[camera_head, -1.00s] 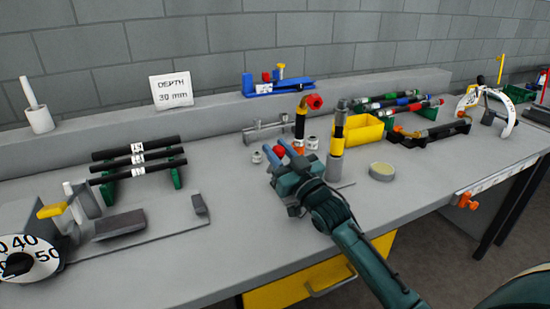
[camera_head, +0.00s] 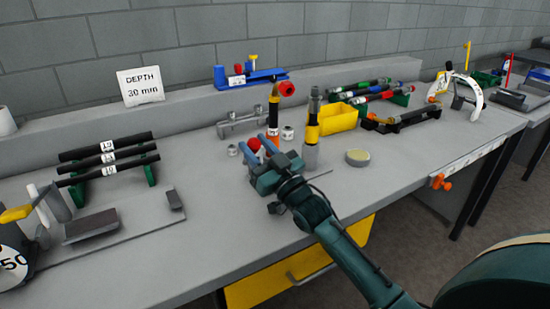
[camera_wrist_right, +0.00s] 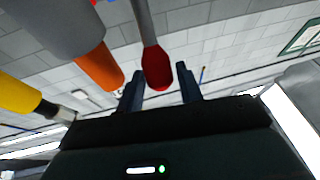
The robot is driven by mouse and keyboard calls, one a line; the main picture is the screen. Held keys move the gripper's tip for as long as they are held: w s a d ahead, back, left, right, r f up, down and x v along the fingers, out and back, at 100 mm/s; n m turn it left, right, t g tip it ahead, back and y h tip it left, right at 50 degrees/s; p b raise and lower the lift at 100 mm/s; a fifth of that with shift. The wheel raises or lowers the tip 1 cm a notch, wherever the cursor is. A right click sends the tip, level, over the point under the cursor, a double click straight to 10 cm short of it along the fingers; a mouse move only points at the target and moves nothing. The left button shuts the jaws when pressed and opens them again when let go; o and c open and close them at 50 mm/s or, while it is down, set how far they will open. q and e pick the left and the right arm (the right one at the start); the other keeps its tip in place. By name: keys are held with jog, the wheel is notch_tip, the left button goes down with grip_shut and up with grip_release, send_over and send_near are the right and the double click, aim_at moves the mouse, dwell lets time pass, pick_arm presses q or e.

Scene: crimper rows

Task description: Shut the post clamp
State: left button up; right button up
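No contact with the lever is visible. My left gripper is not in view.
A yellow-banded grey post (camera_head: 312,128) stands close right of the gripper. A yellow bin (camera_head: 336,119), a round tin (camera_head: 358,157) and small silver fittings (camera_head: 287,133) are nearby. Black rods (camera_head: 107,158) lie on a rack at left.

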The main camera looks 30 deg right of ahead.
jog(key=s+d, duration=0.2)
jog(key=s, duration=0.9)
jog(key=shift+s+d+p, duration=0.25)
jog(key=shift+s+p, duration=0.05)
jog(key=shift+s, duration=0.1)
